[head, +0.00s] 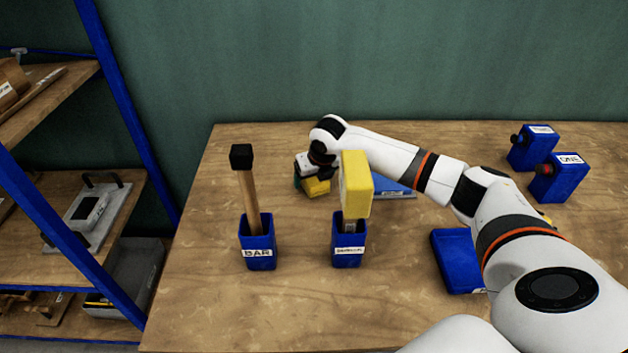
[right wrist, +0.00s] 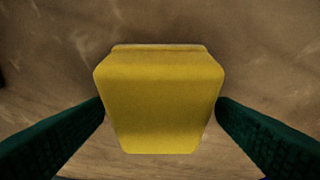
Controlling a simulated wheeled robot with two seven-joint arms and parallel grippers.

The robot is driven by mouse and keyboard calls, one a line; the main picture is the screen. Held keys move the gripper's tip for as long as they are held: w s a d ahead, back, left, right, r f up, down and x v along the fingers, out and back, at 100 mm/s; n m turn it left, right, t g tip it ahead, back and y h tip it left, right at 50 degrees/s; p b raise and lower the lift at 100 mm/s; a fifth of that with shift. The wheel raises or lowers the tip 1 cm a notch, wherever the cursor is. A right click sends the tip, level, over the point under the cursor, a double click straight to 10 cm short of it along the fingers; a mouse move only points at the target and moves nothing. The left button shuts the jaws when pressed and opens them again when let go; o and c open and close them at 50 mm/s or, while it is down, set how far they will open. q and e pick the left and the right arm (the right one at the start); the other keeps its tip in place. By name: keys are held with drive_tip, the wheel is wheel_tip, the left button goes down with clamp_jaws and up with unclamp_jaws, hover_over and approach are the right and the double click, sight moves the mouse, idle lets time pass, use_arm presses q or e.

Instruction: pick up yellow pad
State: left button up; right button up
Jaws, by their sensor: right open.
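The yellow pad (right wrist: 158,100) is a block with rounded edges on the wooden table. In the right wrist view it sits between the two dark green fingers of my right gripper (right wrist: 160,112), which is open. A gap shows at the lower part of each side, and I cannot tell whether the fingertips touch it. In the head view the yellow pad (head: 316,187) shows partly, under my right gripper (head: 308,183) at the far middle of the table. My left gripper is not in view.
A blue holder labelled BAR (head: 258,257) bears a black-topped wooden stick. Another blue holder (head: 348,257) bears a tall yellow block (head: 356,183) close to my right gripper. Blue boxes (head: 560,184) stand at right. A shelf (head: 75,185) is at left. The table's left front is clear.

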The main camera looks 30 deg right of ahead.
drive_tip(key=shift+w+f, duration=0.15)
drive_tip(key=shift+f, duration=0.25)
drive_tip(key=shift+d, duration=0.1)
drive_tip(key=shift+c, duration=0.3)
drive_tip(key=c, duration=1.1)
drive_tip(key=shift+o, duration=0.2)
wheel_tip(320, 180, up, 10)
drive_tip(key=shift+r+b, duration=0.1)
drive_tip(key=shift+b, duration=0.25)
